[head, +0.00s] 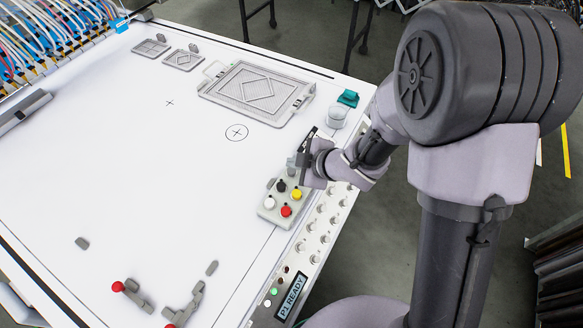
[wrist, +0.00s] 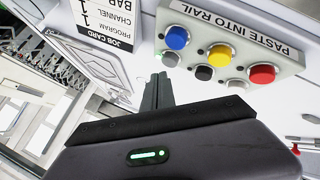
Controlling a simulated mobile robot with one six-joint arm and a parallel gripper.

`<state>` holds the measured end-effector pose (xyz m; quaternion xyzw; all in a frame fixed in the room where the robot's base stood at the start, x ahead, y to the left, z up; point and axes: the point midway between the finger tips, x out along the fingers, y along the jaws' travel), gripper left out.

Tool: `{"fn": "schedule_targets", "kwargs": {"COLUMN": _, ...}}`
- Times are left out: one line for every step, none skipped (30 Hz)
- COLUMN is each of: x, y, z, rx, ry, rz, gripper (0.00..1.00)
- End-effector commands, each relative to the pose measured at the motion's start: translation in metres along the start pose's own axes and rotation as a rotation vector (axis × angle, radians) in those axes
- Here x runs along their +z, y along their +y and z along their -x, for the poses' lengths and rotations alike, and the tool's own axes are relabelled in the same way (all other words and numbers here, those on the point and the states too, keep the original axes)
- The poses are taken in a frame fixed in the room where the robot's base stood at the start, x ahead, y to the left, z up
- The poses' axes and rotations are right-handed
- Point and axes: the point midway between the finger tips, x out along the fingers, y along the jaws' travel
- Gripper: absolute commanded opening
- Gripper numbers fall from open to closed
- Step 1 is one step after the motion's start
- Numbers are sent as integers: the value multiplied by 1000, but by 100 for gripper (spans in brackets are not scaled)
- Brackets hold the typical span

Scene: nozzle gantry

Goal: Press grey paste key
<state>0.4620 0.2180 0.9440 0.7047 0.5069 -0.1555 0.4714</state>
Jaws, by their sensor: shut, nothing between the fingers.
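The key box (wrist: 290,60), labelled PASTE INTO RAIL, carries two rows of round keys in the wrist view. The grey key (wrist: 171,58) is at the left end of the lower row, below the blue key (wrist: 177,37) and left of the black key (wrist: 203,73). My gripper (wrist: 157,80) is shut and empty. Its tips appear just below and left of the grey key; I cannot tell whether they touch it. In the head view my gripper (head: 302,160) is over the far end of the key box (head: 266,213) and hides the blue key.
The yellow key (wrist: 221,55), red key (wrist: 262,75) and white key (wrist: 235,87) are farther right. A job card (wrist: 108,20) is at the upper left. In the head view a clear jar (head: 337,117) and a framed tray (head: 258,92) lie beyond; the white tabletop's middle is clear.

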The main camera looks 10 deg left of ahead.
Motion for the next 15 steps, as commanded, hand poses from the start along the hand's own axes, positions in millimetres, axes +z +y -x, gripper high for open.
{"fn": "schedule_targets", "kwargs": {"x": 0, "y": 0, "z": 0, "rx": 0, "ry": 0, "rz": 0, "gripper": 0}}
{"fn": "schedule_targets", "kwargs": {"x": 0, "y": 0, "z": 0, "rx": 0, "ry": 0, "rz": 0, "gripper": 0}}
{"fn": "schedule_targets", "kwargs": {"x": -1, "y": 1, "z": 2, "rx": 0, "ry": 0, "rz": 0, "gripper": 0}}
{"fn": "schedule_targets", "kwargs": {"x": -2, "y": 2, "z": 3, "rx": 0, "ry": 0, "rz": 0, "gripper": 0}}
{"fn": "schedule_targets", "kwargs": {"x": -4, "y": 4, "z": 5, "rx": 0, "ry": 0, "rz": 0, "gripper": 0}}
{"fn": "schedule_targets", "kwargs": {"x": -6, "y": 6, "z": 8, "rx": 0, "ry": 0, "rz": 0, "gripper": 0}}
{"fn": "schedule_targets", "kwargs": {"x": -7, "y": 7, "z": 10, "rx": 0, "ry": 0, "rz": 0, "gripper": 0}}
{"fn": "schedule_targets", "kwargs": {"x": -9, "y": 9, "z": 12, "rx": 0, "ry": 0, "rz": 0, "gripper": 0}}
{"fn": "schedule_targets", "kwargs": {"x": -11, "y": 11, "z": 15, "rx": 1, "ry": 0, "rz": 0, "gripper": 0}}
{"fn": "schedule_targets", "kwargs": {"x": -13, "y": 13, "z": 18, "rx": 1, "ry": 0, "rz": 0, "gripper": 0}}
{"fn": "schedule_targets", "kwargs": {"x": -14, "y": 14, "z": 20, "rx": 1, "ry": 0, "rz": 0, "gripper": 0}}
{"fn": "schedule_targets", "kwargs": {"x": -16, "y": 16, "z": 22, "rx": 1, "ry": 0, "rz": 0, "gripper": 0}}
{"fn": "schedule_targets", "kwargs": {"x": -18, "y": 18, "z": 25, "rx": 1, "ry": 0, "rz": 0, "gripper": 0}}
{"fn": "schedule_targets", "kwargs": {"x": -20, "y": 20, "z": 27, "rx": 1, "ry": 0, "rz": 0, "gripper": 0}}
{"fn": "schedule_targets", "kwargs": {"x": -22, "y": 22, "z": 30, "rx": 1, "ry": 0, "rz": 0, "gripper": 0}}
